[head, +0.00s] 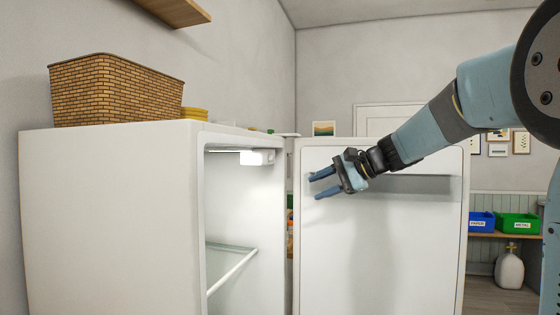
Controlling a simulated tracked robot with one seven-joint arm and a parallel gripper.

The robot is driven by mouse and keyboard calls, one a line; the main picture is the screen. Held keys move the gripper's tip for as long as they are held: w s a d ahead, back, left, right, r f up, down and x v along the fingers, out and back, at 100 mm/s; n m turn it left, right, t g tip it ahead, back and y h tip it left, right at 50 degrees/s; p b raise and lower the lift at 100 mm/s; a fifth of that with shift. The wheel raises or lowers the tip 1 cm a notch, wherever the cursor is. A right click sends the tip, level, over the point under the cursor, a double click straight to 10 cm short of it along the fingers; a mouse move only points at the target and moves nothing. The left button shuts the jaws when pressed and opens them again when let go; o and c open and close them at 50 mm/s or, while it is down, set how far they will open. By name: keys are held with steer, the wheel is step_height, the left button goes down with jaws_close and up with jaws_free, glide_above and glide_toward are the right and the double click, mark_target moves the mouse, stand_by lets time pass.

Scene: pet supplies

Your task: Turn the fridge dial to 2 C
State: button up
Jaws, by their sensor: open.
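A white fridge (110,215) stands at the left with its door (380,240) swung open to the right. A small white housing (257,157) sits under the ceiling inside the fridge. I cannot make out the dial or any markings on it from here. My gripper (313,186) is open and empty, in front of the open door's inner face. Its fingers point left toward the fridge opening, a little lower than the housing and apart from it.
A glass shelf (228,257) with a white front edge lies lower inside the fridge. A woven basket (115,90) and yellow dishes (195,113) stand on top. A blue bin (481,222) and a green bin (517,226) sit on a shelf at the right.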

mark_target(274, 159)
steer(key=w+d+r+m+t+y, duration=0.1)
steer(key=w+r+m+t+y, duration=0.3)
steer(key=w, duration=1)
steer(key=shift+n+g+y, duration=0.3)
steer(key=shift+n+g, duration=0.2)
steer(key=shift+g, duration=0.4)
steer(key=x, duration=0.4)
steer(key=r+x, duration=0.1)
steer(key=x, duration=0.4)
steer(key=r+x, duration=0.1)
steer(key=x, duration=0.3)
steer(key=shift+w+a+r, duration=0.1)
steer(key=shift+w+a, duration=0.05)
steer(key=shift+w, duration=0.05)
steer(key=shift+c, duration=0.5)
jaws_close()
